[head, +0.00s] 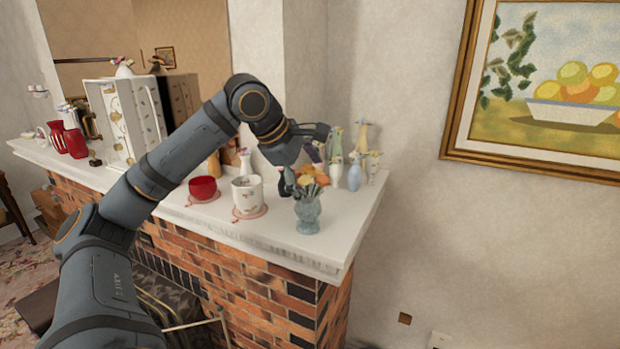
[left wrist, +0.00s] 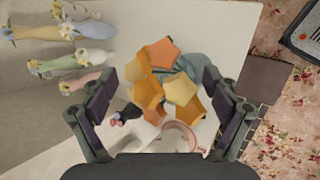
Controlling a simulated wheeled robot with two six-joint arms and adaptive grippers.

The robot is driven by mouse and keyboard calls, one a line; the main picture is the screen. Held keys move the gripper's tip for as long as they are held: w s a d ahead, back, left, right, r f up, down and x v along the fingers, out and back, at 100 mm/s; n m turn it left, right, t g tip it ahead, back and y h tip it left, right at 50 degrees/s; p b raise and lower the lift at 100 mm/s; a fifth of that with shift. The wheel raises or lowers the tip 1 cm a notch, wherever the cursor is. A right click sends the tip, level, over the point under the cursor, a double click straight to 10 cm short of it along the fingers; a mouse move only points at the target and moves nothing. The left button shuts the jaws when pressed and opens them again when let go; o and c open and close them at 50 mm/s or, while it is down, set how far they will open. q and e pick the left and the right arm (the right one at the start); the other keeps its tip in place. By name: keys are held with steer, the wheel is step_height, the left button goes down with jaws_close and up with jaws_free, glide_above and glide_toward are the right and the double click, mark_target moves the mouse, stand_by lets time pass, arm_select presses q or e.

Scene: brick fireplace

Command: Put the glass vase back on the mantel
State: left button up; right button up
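The glass vase (head: 308,215) is pale blue-grey and holds orange and yellow flowers. It appears upright on the white mantel (head: 345,235), near its front right end. My left gripper (head: 304,177) is above it, pointing down at the flowers. In the left wrist view, the flowers (left wrist: 165,85) show between the two spread fingers of my left gripper (left wrist: 163,98). Part of the blue-grey glass (left wrist: 205,68) shows behind them, and the flowers hide the rest. I see no firm grip on the vase. My right gripper is in neither view.
Several slim vases with flowers (head: 354,175) stand close behind at the right end. A white cup (head: 247,194) and a red bowl (head: 203,190) stand left of the glass vase. The mantel's front edge is close, with brick (head: 270,300) below.

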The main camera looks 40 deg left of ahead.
arm_select(q)
steer(key=shift+o, duration=0.3)
steer(key=shift+r, duration=0.2)
steer(key=p+v, duration=0.2)
steer(key=v, duration=0.9)
steer(key=shift+s+r, duration=0.3)
